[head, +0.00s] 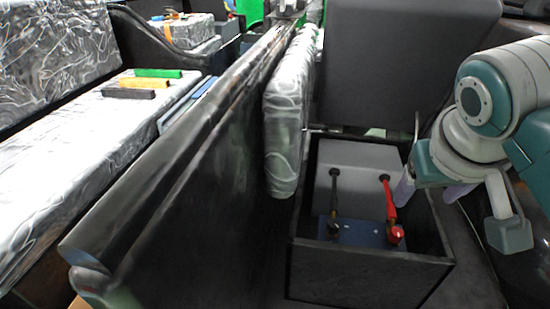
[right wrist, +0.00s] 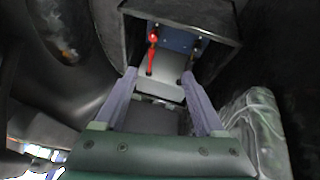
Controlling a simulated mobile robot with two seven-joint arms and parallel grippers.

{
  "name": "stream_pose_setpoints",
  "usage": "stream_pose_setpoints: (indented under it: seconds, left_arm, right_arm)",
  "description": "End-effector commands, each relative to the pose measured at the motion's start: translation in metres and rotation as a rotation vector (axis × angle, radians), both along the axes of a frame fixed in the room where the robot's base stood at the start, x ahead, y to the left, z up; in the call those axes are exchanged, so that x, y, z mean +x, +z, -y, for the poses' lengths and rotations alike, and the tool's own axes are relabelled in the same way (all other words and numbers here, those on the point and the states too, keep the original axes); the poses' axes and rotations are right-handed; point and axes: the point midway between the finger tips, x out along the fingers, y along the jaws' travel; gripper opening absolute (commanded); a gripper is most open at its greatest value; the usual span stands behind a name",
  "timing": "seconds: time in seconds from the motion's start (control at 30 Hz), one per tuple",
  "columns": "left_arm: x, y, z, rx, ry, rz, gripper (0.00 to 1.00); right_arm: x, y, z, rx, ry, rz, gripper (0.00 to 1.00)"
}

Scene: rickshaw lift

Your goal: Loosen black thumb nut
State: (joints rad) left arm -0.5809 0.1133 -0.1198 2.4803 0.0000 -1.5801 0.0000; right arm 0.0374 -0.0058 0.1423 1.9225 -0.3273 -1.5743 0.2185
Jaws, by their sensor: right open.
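The black thumb nut (head: 333,227) sits on the left terminal of a battery (head: 357,160) inside an open black box (head: 370,270). A black cable runs back from it. In the right wrist view the black nut (right wrist: 196,45) is small and dark near the right finger's tip. A red nut (head: 396,234) sits on the right terminal with a red cable; it also shows in the right wrist view (right wrist: 153,38). My right gripper (head: 428,194) is open and empty at the right wall of the box, apart from both nuts. Its fingers (right wrist: 159,75) point toward the battery. My left gripper is out of view.
A long dark panel (head: 180,180) and a plastic-wrapped cushion (head: 287,120) stand left of the box. A dark seat back (head: 405,60) rises behind it. Green, yellow and black blocks (head: 144,82) lie on a wrapped seat at left.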

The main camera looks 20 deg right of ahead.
Motion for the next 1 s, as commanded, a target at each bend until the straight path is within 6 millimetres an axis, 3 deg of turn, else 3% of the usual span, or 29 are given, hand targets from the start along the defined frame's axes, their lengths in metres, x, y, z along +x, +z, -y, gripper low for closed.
stream_pose_setpoints:
  seconds: [0.03,0.1,0.33,0.6,0.73,1.0]
  left_arm:
    - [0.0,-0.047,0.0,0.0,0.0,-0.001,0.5]
    - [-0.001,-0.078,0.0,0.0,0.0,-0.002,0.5]
    - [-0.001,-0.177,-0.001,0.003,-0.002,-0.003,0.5]
    - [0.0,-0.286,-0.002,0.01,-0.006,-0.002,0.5]
    - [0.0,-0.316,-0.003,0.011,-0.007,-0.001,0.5]
    - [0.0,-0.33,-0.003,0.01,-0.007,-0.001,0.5]
  right_arm:
    - [0.015,-0.041,0.007,0.005,-0.06,0.015,0.71]
    - [0.032,-0.065,0.017,0.01,-0.145,0.03,0.71]
    - [0.084,-0.133,0.027,0.067,-0.369,0.062,0.71]
    - [0.14,-0.189,0.001,0.156,-0.493,0.079,0.71]
    - [0.157,-0.195,-0.015,0.18,-0.506,0.085,0.71]
    - [0.167,-0.195,-0.024,0.191,-0.507,0.089,0.71]
